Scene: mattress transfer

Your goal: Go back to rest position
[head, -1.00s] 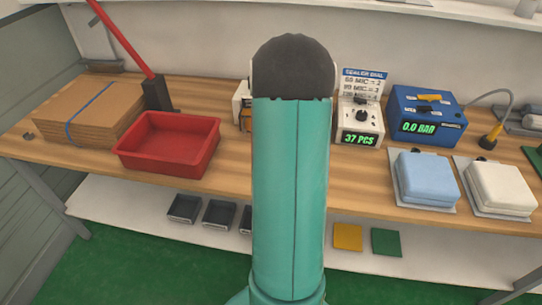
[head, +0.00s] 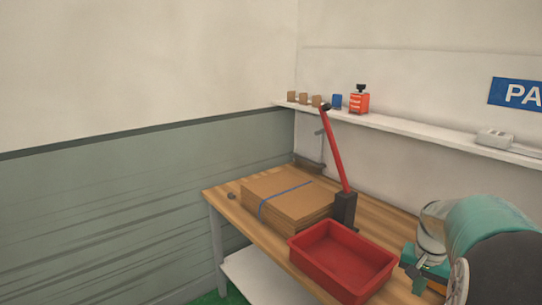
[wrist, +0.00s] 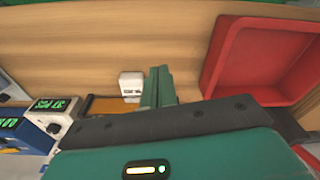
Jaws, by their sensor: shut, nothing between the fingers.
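My gripper (wrist: 158,80) shows in the wrist view as two green fingers pressed together, with nothing between them. It points over the wooden bench (wrist: 90,30); a small white device (wrist: 131,84) sits beside the fingertips and the red tray (wrist: 225,52) lies to the right. In the head view, my teal arm is at the lower right edge, just right of the red tray (head: 330,277); the fingers are not clear there.
On the bench (head: 225,203), a strapped cardboard stack (head: 285,195) and a red-handled lever tool (head: 338,160) stand near the tray. A wall shelf (head: 420,130) runs above.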

